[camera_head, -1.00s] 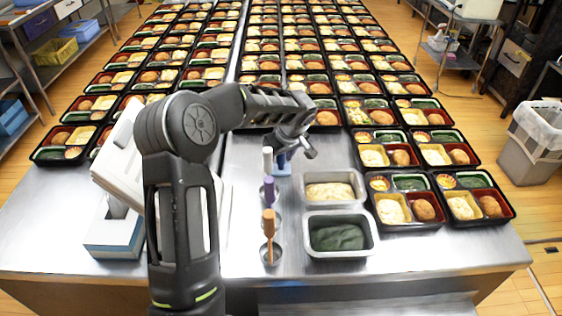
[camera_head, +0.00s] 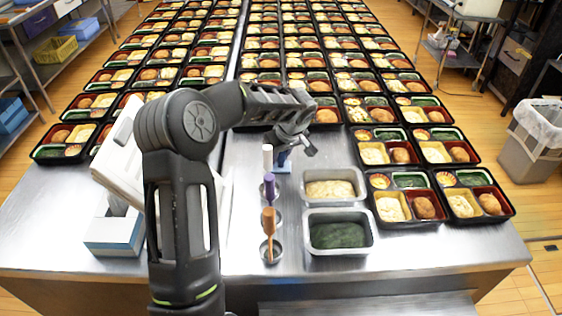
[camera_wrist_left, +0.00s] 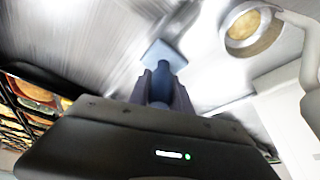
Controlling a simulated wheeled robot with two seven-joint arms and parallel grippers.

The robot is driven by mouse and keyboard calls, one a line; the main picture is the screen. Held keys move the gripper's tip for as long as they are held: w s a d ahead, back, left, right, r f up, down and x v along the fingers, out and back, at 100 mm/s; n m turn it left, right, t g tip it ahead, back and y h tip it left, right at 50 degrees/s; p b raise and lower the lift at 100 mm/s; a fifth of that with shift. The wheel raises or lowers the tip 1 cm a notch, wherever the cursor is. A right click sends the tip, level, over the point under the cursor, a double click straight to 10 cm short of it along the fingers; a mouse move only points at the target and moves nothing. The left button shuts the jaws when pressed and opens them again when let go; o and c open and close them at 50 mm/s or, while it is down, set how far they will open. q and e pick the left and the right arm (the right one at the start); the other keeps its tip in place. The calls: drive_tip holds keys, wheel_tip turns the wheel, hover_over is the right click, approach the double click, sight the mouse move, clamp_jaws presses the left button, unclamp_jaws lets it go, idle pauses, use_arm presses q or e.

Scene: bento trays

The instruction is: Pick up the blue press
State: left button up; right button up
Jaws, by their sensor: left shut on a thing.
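The blue press (camera_head: 284,162) is at the middle of the steel table, behind the purple and orange tools. Part of it is hidden by my left gripper and wrist. My left gripper (camera_head: 288,149) comes over it from above and is shut on it. In the left wrist view the press (camera_wrist_left: 164,54) shows its square light-blue base beyond the fingers of my left gripper (camera_wrist_left: 161,84). I cannot tell whether the base touches the table. My right gripper is not in view.
A purple-handled tool (camera_head: 269,187) and an orange-handled tool (camera_head: 268,222) stand in front of the press. A tray of pale food (camera_head: 362,182) and a tray of greens (camera_head: 370,247) stand to the right. Filled bento trays cover the back. A blue-and-white box (camera_head: 115,238) stands at left.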

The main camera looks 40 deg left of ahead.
use_arm(q)
clamp_jaws()
drive_tip(key=shift+r, duration=0.1)
wheel_tip(320, 180, up, 10)
drive_tip(key=shift+f+b, duration=0.1)
drive_tip(key=shift+b, duration=0.65)
